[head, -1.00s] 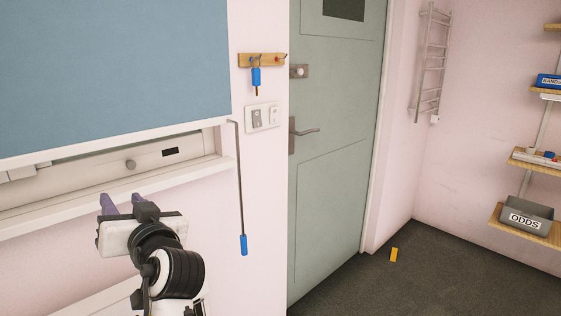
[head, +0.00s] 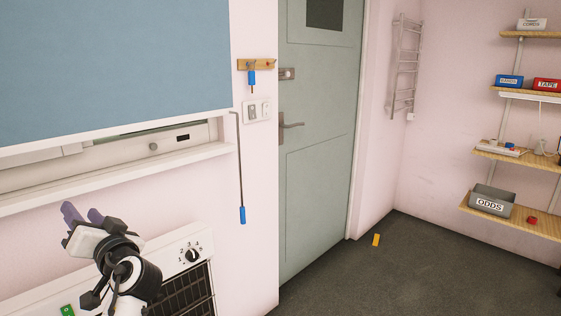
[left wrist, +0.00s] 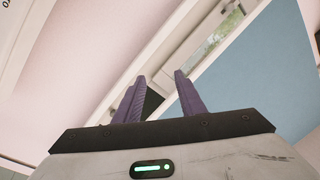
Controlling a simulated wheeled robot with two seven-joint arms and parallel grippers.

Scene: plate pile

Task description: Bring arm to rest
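My left arm comes in at the lower left of the head view. Its gripper (head: 84,214) has purple fingers and points up and away, in front of the pink wall below the window sill. In the left wrist view the two purple fingers (left wrist: 160,97) stand apart with nothing between them, so it is open and empty. Behind them show the window frame and the blue blind. My right gripper is in neither view.
A white heater (head: 180,262) with a dial and dark grille is close by my left arm. Above are the window sill (head: 120,178) and blue blind (head: 110,70). A grey door (head: 315,170) stands right of them.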

